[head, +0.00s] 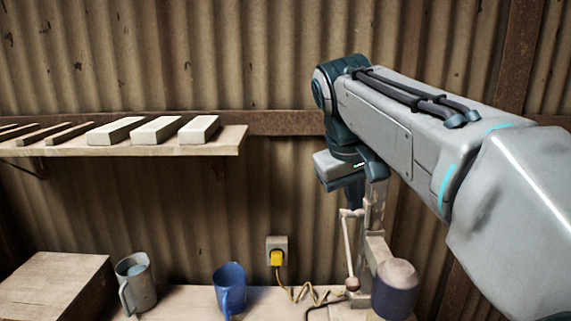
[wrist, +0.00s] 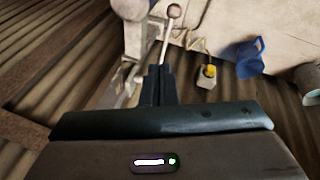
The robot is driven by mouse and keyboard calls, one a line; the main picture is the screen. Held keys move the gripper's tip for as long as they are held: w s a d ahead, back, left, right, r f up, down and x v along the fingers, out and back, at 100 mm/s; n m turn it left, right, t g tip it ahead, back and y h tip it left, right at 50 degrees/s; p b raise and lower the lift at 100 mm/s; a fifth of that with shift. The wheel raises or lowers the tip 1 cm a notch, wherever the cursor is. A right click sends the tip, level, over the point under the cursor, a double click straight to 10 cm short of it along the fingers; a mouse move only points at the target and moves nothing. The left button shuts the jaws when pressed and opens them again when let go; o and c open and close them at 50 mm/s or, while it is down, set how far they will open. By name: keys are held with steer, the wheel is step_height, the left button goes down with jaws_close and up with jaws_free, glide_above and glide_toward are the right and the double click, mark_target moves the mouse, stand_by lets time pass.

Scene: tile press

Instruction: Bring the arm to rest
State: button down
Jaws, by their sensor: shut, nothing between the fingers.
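My arm reaches in from the right in the head view, with its wrist bent down above the tile press (head: 375,250).
A wall shelf (head: 220,146) holds several pale and dark bars. On the bench below stand a grey jug (head: 137,284), a blue mug (head: 230,290) and a wooden box (head: 55,285). A yellow plug (head: 277,258) sits in a wall socket, its cable running to the press.

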steer(key=s+d+f+m+y, duration=0.1)
steer(key=s+f, duration=0.7)
steer(key=f, duration=0.3)
steer(key=s+d+f+m+y, duration=0.1)
steer(key=s+f+m, duration=0.1)
steer(key=s+f, duration=0.6)
step_height(320, 180, down, 4)
steer(key=shift+d+f+y, duration=0.1)
steer(key=shift+d+y, duration=0.15)
steer(key=shift+y, duration=0.05)
